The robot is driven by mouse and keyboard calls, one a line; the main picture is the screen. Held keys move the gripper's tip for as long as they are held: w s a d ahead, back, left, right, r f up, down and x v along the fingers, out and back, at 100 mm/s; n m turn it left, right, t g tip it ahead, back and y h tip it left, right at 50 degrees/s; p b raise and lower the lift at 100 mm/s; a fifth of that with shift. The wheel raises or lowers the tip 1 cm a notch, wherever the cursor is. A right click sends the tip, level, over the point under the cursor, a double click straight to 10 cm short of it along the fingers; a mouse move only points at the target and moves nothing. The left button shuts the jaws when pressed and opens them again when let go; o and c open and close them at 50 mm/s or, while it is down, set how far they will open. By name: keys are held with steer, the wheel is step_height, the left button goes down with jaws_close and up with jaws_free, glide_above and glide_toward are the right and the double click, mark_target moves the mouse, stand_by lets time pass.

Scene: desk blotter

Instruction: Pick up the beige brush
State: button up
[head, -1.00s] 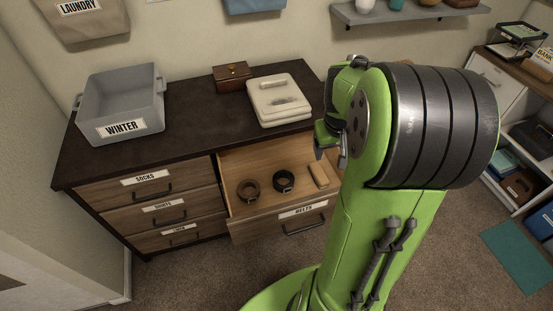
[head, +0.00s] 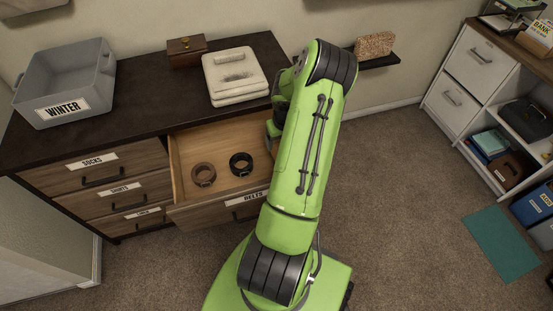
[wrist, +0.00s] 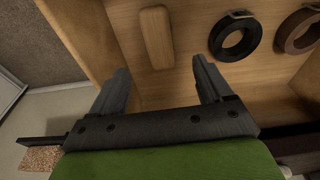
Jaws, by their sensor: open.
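The beige brush (wrist: 157,37) is a tan block with rounded ends lying on the wooden floor of the open drawer (head: 222,184). In the wrist view it lies just beyond my gripper (wrist: 160,72), roughly in line with the gap between the fingers. The gripper is open and empty, pointing into the drawer, with its fingertips apart from the brush. In the head view my arm hides the brush and most of the gripper.
A black coiled belt (head: 241,164) and a brown one (head: 203,174) lie left of the brush's place in the head view. The drawer walls stand close around. On the dresser top (head: 150,92) are a grey bin (head: 65,82), a wooden box (head: 187,51) and pale folded cloths (head: 235,75).

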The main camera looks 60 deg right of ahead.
steer(key=f+b, duration=0.1)
steer(key=f, duration=0.2)
steer(key=d+f+b, duration=0.1)
steer(key=f, duration=0.3)
steer(key=w+f+b, duration=0.1)
steer(key=f, duration=0.2)
steer(key=shift+d+f, duration=0.2)
steer(key=shift+r, duration=0.1)
steer(key=shift+c, duration=0.3)
steer(key=shift+a, duration=0.1)
steer(key=c, duration=1.1)
